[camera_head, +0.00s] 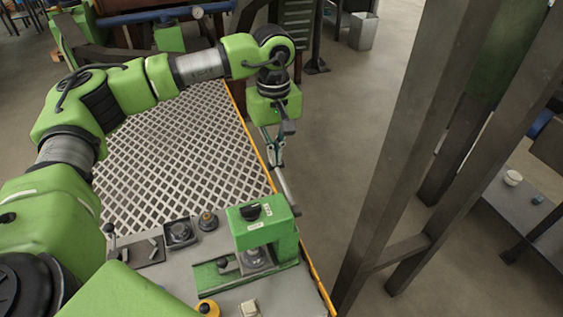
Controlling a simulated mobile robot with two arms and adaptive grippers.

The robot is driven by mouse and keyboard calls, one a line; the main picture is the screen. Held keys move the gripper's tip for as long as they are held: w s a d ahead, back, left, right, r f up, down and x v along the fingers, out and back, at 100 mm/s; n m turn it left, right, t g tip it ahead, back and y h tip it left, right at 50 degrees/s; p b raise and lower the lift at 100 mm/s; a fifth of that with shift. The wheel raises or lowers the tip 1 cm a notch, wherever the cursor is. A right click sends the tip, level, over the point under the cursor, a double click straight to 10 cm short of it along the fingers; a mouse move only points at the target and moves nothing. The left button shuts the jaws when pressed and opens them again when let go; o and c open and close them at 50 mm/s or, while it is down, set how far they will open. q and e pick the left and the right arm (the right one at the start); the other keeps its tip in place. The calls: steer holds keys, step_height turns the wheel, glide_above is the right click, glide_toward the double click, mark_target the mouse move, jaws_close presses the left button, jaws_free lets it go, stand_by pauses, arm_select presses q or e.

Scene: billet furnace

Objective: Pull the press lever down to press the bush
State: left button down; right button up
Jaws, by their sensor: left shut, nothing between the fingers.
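A green press (266,232) stands on the grey bench top at the lower middle. Its grey lever (288,194) rises from the right side of the press head, slanting up and to the left. My left gripper (274,163) points down at the lever's upper end. Its fingers are shut with nothing between them; whether they touch the lever is hard to tell. A grey metal part (255,257) sits under the press head; I cannot tell whether it is the bush. My right gripper is not in view.
Small parts, a square black holder (180,232) and a tray (140,252) lie left of the press. A white mesh surface (175,150) lies behind. Steel posts (410,150) stand to the right. Open floor lies between the bench and the posts.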

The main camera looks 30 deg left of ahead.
arm_select(q)
steer(key=shift+f, duration=0.45)
steer(key=shift+a+f+b, duration=0.1)
steer(key=shift+f+b, duration=0.35)
steer(key=shift+b, duration=0.15)
steer(key=shift+f, duration=0.25)
steer(key=shift+f+b, duration=0.15)
steer(key=shift+b, duration=0.2)
steer(key=shift+f, duration=0.2)
stand_by(0.3)
steer(key=shift+f, duration=0.15)
stand_by(0.5)
steer(key=shift+w+r+p, duration=0.1)
steer(key=shift+r+p, duration=2.75)
steer(key=shift+r, duration=2.15)
steer(key=shift+r, duration=0.1)
